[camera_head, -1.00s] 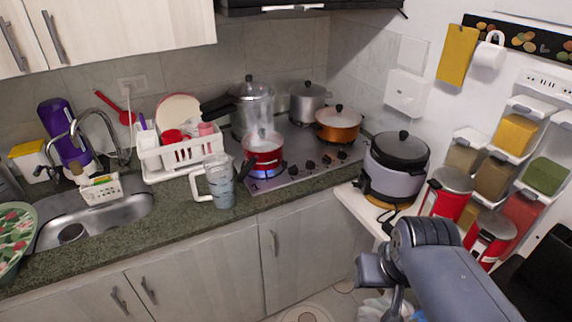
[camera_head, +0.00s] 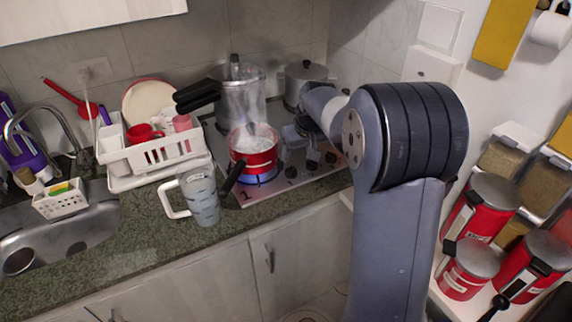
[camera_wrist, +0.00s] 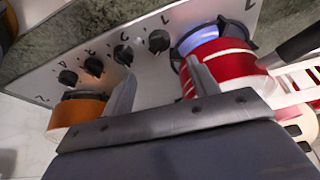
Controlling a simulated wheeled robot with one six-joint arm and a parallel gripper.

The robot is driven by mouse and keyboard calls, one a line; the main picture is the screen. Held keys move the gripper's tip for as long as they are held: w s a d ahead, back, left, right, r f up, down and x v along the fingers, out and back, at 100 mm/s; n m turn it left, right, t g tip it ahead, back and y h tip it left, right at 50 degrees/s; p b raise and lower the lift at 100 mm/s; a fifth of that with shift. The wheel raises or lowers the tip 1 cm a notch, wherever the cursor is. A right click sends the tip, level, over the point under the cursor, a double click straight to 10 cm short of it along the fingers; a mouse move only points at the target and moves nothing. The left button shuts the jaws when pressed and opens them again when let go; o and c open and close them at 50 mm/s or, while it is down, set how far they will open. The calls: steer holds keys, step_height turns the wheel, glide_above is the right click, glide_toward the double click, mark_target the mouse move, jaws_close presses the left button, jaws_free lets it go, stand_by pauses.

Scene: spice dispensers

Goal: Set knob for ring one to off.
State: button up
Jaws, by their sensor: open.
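The stove (camera_head: 268,197) has a row of black knobs along its front; the one nearest the red pot (camera_head: 291,172) is likely ring one's, and it shows in the wrist view (camera_wrist: 159,41) with a blurry label above it. A blue flame (camera_head: 262,179) burns under the red pot (camera_head: 253,158), and a printed 1 stands beside that ring. My gripper (camera_head: 303,135) is over the stove, partly hidden by my arm. In the wrist view my gripper (camera_wrist: 161,85) is open and empty, its fingers apart and short of the knobs. The knob's exact setting is unclear.
The orange pot (camera_wrist: 75,108) is near one finger in the wrist view, the red pot (camera_wrist: 218,65) near the other. A measuring jug (camera_head: 202,195) stands on the counter left of the stove. A steaming tall pot (camera_head: 240,100) is behind, with a dish rack (camera_head: 145,155) to the left.

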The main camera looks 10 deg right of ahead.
mark_target(292, 169)
steer(key=p+x, duration=0.1)
steer(key=x, duration=0.9)
steer(key=shift+f, duration=0.15)
steer(key=shift+c, duration=0.6)
steer(key=c, duration=0.9)
steer(key=shift+o, duration=0.2)
